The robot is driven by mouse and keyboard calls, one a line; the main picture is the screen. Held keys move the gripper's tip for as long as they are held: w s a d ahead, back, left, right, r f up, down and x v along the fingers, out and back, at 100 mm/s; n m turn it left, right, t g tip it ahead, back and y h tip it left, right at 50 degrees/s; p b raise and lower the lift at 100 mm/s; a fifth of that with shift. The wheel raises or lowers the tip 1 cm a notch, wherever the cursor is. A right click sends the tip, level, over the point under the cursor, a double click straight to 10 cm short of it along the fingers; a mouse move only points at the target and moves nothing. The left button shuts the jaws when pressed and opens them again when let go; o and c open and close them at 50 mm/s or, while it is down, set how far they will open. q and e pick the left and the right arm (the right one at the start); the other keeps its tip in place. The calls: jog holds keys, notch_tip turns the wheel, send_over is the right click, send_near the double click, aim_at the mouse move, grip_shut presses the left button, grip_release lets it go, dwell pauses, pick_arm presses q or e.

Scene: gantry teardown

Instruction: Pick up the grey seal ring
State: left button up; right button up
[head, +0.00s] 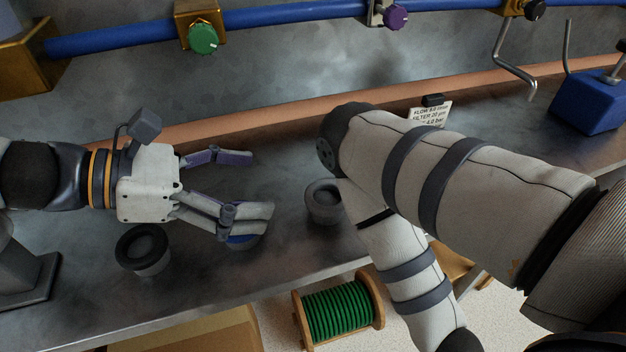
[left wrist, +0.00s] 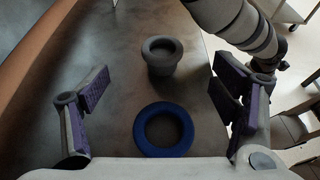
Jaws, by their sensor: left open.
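The grey seal ring (head: 313,191) appears to sit on top of a short, round grey stand (head: 325,214), beside my right arm, which partly covers it. In the left wrist view the ring stands between and just past the fingertips (left wrist: 163,82). My right gripper is out of view; only its arm shows.
A blue ring (left wrist: 163,146) lies between the left fingers, partly hidden in the head view. A dark ring on a stand (head: 143,250) is near the front edge. A blue block (head: 590,103) stands at the right. A green spool (head: 338,311) is below the bench.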

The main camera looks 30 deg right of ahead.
aim_at(308, 199)
pick_arm(q)
jog(key=x, duration=0.4)
jog(key=f+x, duration=0.1)
jog(key=x, duration=0.4)
jog(key=shift+s+f, duration=0.1)
jog(key=shift+s, duration=0.05)
jog(key=shift+a, duration=0.1)
jog(key=c, duration=1)
